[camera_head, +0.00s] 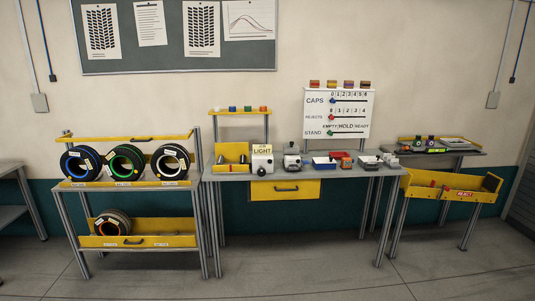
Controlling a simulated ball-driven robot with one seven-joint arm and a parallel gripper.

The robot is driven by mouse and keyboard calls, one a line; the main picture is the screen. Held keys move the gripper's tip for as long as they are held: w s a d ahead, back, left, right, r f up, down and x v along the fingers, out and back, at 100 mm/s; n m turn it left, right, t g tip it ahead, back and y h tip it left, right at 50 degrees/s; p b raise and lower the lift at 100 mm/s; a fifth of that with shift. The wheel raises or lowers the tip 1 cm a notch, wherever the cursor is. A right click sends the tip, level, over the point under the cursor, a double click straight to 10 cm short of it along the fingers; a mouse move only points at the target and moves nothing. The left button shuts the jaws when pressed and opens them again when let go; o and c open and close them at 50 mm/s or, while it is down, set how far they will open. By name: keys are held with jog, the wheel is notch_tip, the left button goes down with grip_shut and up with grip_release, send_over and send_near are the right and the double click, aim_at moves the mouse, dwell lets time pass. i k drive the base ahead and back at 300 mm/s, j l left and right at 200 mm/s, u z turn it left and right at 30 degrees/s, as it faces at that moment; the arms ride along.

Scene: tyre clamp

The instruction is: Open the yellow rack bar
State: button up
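A grey-legged tyre rack stands on the left. A yellow rack bar (108,139) with a small dark handle runs across its top, above three tyres. The tyres have a blue ring (69,165), a green ring (117,163) and a white ring (161,163), and stand upright on the upper shelf. A second yellow bar (165,241) with a dark handle crosses the lower shelf, in front of a dark tyre (105,222). From this distance I cannot tell how either bar is fastened. My gripper is not in view.
A grey workbench (225,176) with a yellow drawer (262,190) stands right of the rack. A yellow reject tray (421,191) is further right. A grey table (10,166) is at the left edge. The floor (300,270) in front is clear.

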aim_at(65, 139)
jog(key=i+l, duration=0.15)
jog(key=l, duration=0.2)
jog(key=i+l+u, duration=0.1)
jog(key=l, duration=0.2)
jog(key=i+l, duration=0.1)
jog(key=l, duration=0.25)
jog(key=i+l+u, duration=0.25)
jog(key=i, duration=0.3)
jog(key=i+l+u, duration=0.2)
jog(key=i+l, duration=0.15)
jog(key=i, duration=0.15)
jog(key=i+j+u, duration=0.15)
jog(key=i, duration=0.25)
jog(key=i+j+u, duration=0.15)
jog(key=i+j, duration=0.15)
jog(key=i+j+u, duration=0.15)
jog(key=i, duration=0.4)
jog(key=i+j+u, duration=0.1)
jog(key=i+j, duration=0.45)
jog(key=j, duration=0.15)
